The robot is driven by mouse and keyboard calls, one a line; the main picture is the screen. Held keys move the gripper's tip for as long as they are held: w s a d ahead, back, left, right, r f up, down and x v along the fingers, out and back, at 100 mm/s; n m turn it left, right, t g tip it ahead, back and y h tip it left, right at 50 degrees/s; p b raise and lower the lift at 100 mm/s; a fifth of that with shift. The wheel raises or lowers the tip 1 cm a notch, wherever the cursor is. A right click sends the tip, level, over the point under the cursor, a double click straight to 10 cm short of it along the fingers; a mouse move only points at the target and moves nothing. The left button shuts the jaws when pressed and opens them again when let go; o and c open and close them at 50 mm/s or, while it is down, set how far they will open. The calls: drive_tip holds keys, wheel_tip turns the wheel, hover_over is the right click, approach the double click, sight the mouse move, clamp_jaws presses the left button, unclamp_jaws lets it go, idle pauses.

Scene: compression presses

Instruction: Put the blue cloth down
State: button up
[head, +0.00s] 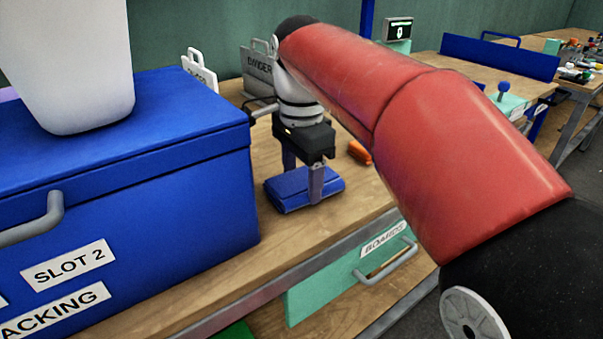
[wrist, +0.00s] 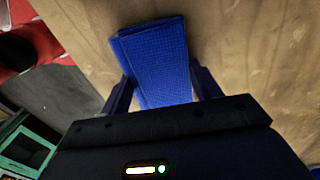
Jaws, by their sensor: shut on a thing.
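The blue cloth (head: 293,189) is a folded, flat bundle at the wooden bench top, to the right of the large blue box. My gripper (head: 303,192) points down over it with one finger on each side, shut on the cloth. In the wrist view the cloth (wrist: 158,60) sits between the two fingers (wrist: 163,97) and extends beyond them. The cloth looks at or very close to the bench surface; I cannot tell whether it touches.
A blue box (head: 130,165) labelled "SLOT 2" stands on the left with a white container (head: 70,60) on top. An orange object (head: 360,152) lies just right of the cloth. A grey divider (head: 258,72) stands behind. A green drawer (head: 345,280) is below the bench edge.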

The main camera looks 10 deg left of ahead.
sight(298, 182)
drive_tip(key=shift+f, duration=0.2)
drive_tip(key=o, duration=1)
drive_tip(key=shift+f+b, duration=0.15)
drive_tip(key=shift+b, duration=0.3)
drive_tip(key=r, duration=0.2)
drive_tip(key=r+p, duration=0.1)
drive_tip(key=r, duration=0.5)
drive_tip(key=shift+s+a, duration=0.3)
drive_tip(key=shift+s, duration=0.05)
drive_tip(key=shift+d, duration=0.1)
